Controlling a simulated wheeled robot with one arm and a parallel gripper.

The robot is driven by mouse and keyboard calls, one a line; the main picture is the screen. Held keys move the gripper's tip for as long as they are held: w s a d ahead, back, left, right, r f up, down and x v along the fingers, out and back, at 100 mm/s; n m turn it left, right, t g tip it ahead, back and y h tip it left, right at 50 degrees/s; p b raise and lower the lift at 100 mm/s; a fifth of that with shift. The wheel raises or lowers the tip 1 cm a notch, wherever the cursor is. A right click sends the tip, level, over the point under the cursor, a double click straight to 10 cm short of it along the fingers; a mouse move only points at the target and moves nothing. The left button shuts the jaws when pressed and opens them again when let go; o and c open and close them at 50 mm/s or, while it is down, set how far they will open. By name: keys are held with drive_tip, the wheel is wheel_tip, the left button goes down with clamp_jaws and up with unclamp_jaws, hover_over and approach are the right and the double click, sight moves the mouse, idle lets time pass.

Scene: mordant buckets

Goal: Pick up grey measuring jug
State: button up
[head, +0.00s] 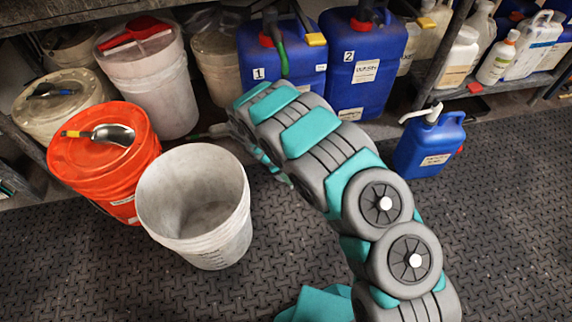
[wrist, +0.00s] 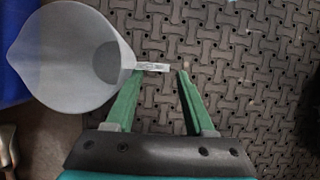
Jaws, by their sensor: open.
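The grey measuring jug (wrist: 65,65) is in the upper left of the wrist view, seen from above with its round mouth open and its spout to the left. Its short handle (wrist: 153,66) points right and lies at the gap between the fingertips. My gripper (wrist: 161,74) is open, with two green fingers. The left fingertip is close to the jug's wall; I cannot tell whether it touches. In the head view my arm covers much of this spot, and I cannot make out the jug there.
A white empty bucket (head: 195,215) stands left of my arm, beside an orange bucket (head: 104,165) with a metal scoop (head: 114,134) on its lid. Blue canisters (head: 360,75) stand behind my arm. A smaller blue jug (head: 428,145) is right.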

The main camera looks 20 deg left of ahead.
drive_tip(key=x, duration=0.3)
drive_tip(key=shift+f, duration=0.25)
drive_tip(key=shift+c, duration=0.4)
clamp_jaws()
drive_tip(key=shift+d, duration=0.1)
idle(0.6)
